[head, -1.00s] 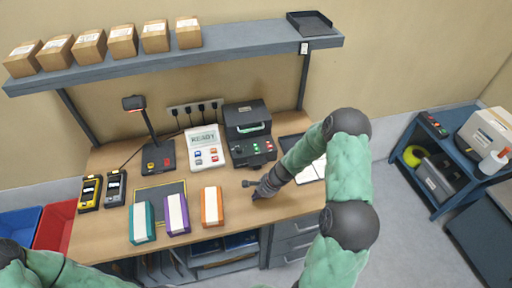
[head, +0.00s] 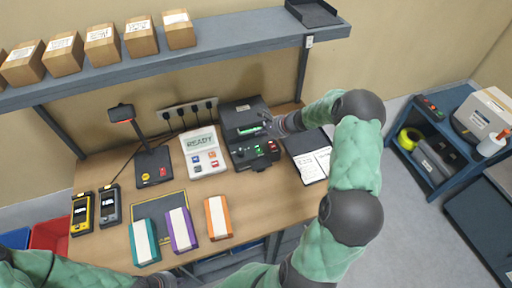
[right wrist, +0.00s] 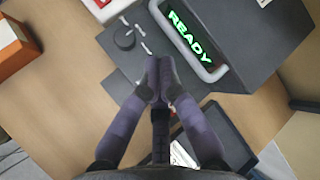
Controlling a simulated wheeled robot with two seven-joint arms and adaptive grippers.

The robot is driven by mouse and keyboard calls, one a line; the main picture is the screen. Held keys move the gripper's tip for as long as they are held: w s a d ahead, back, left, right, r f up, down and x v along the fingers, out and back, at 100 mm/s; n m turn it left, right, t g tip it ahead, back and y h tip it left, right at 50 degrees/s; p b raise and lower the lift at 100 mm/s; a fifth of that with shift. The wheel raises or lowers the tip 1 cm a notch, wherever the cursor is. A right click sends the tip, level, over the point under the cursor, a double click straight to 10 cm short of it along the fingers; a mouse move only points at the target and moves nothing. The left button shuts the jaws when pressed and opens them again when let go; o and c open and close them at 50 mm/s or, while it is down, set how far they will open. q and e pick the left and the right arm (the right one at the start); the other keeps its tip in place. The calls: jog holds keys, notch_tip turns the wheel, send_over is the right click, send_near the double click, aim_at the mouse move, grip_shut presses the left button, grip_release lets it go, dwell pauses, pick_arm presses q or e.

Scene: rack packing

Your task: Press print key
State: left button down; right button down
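A dark printer (head: 243,118) stands at the back of the bench, with a green-lit display and a front panel of small green and red keys. In the right wrist view its display (right wrist: 190,38) reads READY in green inside a grey handle frame. My right gripper (right wrist: 160,66) is above the printer's panel, its two fingertips together with nothing between them; its tips hide part of the panel. I cannot tell whether they touch a key. My left gripper (head: 155,282) is at the bottom edge, mostly cut off.
A white device (head: 204,152) with a READY screen and coloured keys stands left of the printer. A scanner stand (head: 152,165), yellow (head: 81,213) and grey handhelds, and teal, purple and orange boxes (head: 218,218) occupy the bench. A clipboard (head: 310,160) lies right of the printer.

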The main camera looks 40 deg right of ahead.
aim_at(261, 152)
jog(key=shift+s, duration=0.1)
jog(key=shift+f, duration=0.15)
notch_tip(261, 152, down, 8)
jog(key=b, duration=0.5)
jog(key=shift+f+b, duration=0.3)
jog(key=shift+b, duration=0.4)
dwell(0.9)
jog(key=shift+f+b, duration=0.4)
jog(key=shift+b, duration=0.1)
jog(key=shift+f+b, duration=0.35)
jog(key=shift+b, duration=0.1)
dwell(0.6)
jog(key=shift+r, duration=0.1)
jog(key=shift+a+r+p, duration=0.1)
jog(key=shift+r+p, duration=0.35)
jog(key=shift+r, duration=0.25)
